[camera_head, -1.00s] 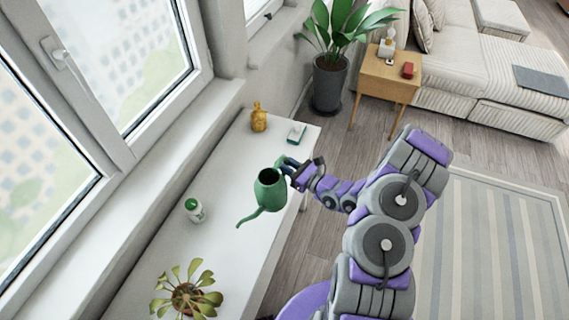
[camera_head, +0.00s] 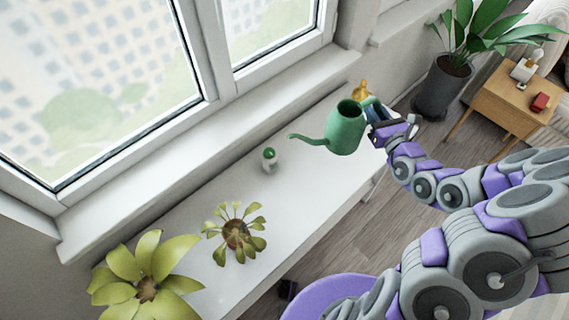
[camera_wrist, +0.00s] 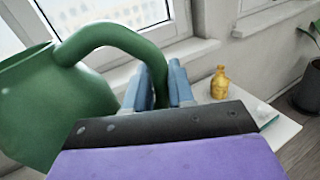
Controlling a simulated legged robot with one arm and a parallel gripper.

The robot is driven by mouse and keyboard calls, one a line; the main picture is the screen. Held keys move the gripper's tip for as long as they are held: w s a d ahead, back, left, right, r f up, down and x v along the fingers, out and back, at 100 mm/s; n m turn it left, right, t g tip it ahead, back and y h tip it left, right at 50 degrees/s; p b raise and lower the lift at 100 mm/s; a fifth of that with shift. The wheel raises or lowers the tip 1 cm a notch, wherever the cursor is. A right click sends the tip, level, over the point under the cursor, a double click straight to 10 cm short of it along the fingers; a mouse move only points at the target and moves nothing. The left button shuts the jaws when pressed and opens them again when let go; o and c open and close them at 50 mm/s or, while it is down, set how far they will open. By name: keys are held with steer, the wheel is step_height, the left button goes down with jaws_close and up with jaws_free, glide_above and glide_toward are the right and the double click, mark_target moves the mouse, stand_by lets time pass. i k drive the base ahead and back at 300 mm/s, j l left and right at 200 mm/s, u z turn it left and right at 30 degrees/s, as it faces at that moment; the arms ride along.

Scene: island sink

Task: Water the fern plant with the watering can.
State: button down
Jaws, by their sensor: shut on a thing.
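The green watering can (camera_head: 346,128) is held by its handle in my gripper (camera_head: 376,114), over the far right part of the white table. Its spout points left, toward the window side, and its open top faces up. Two potted plants are at the near left: a smaller olive-green one (camera_head: 238,232) on the table and a larger yellow-green one (camera_head: 146,280). I cannot tell which is the fern. The can is apart from both.
A yellow bottle (camera_wrist: 220,83) stands at the far end. The window sill (camera_head: 200,143) runs along the back. A tall potted plant (camera_head: 443,85) and wooden side table (camera_head: 510,105) are beyond.

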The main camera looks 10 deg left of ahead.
mark_target(155, 294)
steer(key=u, duration=2.35)
steer(key=j, duration=0.5)
steer(key=k, duration=0.05)
